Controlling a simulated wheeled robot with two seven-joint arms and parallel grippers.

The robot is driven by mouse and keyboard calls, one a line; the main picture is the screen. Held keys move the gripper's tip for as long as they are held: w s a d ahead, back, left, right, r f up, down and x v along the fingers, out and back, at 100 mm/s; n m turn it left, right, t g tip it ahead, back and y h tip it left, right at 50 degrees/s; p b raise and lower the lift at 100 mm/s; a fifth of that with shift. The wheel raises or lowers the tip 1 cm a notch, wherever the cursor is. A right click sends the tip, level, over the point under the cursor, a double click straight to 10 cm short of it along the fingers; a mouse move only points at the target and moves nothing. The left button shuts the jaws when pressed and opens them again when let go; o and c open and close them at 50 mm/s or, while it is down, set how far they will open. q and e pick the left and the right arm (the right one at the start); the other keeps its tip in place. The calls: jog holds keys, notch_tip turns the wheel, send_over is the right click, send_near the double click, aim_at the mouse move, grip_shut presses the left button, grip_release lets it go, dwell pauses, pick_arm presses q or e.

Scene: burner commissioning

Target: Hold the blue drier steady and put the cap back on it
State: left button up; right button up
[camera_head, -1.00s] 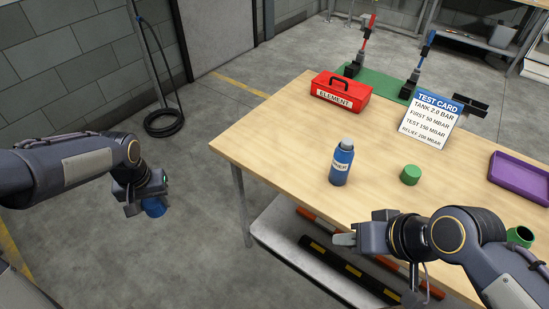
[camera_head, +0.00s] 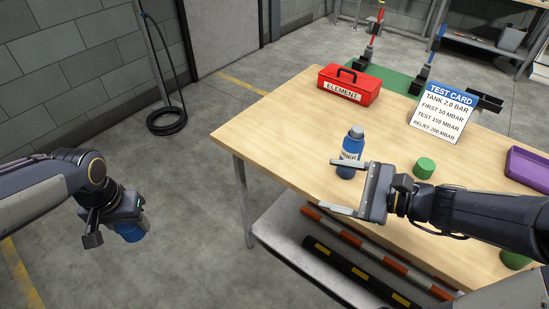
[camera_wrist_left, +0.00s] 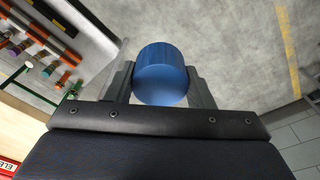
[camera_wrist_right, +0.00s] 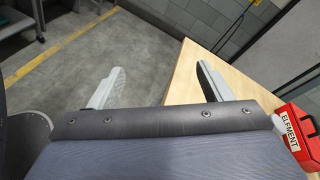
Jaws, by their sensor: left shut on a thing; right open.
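The blue drier (camera_head: 350,152), a bottle with a grey neck and a white label, stands upright and uncapped on the wooden table (camera_head: 285,130). My left gripper (camera_head: 112,236) is off the table's left side, above the floor. It is shut on a blue cap (camera_head: 131,232), which shows between the fingers in the left wrist view (camera_wrist_left: 162,75). My right gripper (camera_head: 335,186) is open and empty, in front of the drier near the table's front edge, its fingers pointing left. The right wrist view shows both fingers (camera_wrist_right: 158,88) apart with nothing between them.
A green cap-like piece (camera_head: 424,168) sits right of the drier, behind my right wrist. A red ELEMENT box (camera_head: 349,85), a test card (camera_head: 443,112) and a purple tray (camera_head: 527,167) stand further back. A shelf (camera_head: 290,240) with striped bars lies below the tabletop.

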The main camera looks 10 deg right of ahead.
pick_arm(q)
jog(key=shift+s+a+f+b, duration=0.2)
jog(key=shift+s+f+b, duration=0.15)
jog(key=shift+s, duration=0.2)
jog(key=shift+s+a+f+b, duration=0.15)
jog(key=shift+s+f+b, duration=0.1)
jog(key=shift+s+f, duration=0.2)
pick_arm(e)
jog(key=w+d+f+m+t+h, duration=0.2)
jog(key=w+d+f+m+t, duration=0.25)
jog(key=d+m, duration=0.35)
pick_arm(q)
jog(key=shift+s+a+f+b, duration=0.1)
jog(key=shift+s+a+b, duration=0.2)
jog(key=shift+s, duration=0.35)
pick_arm(e)
jog(key=m+t+h, duration=0.3)
jog(key=m+h, duration=0.1)
jog(key=m, duration=0.1)
send_near(360, 152)
jog(key=shift+x, duration=1.05)
jog(key=shift+r, duration=0.1)
pick_arm(q)
jog(key=shift+r, duration=0.25)
pick_arm(e)
jog(key=shift+x, duration=3.45)
jog(key=shift+w, duration=0.1)
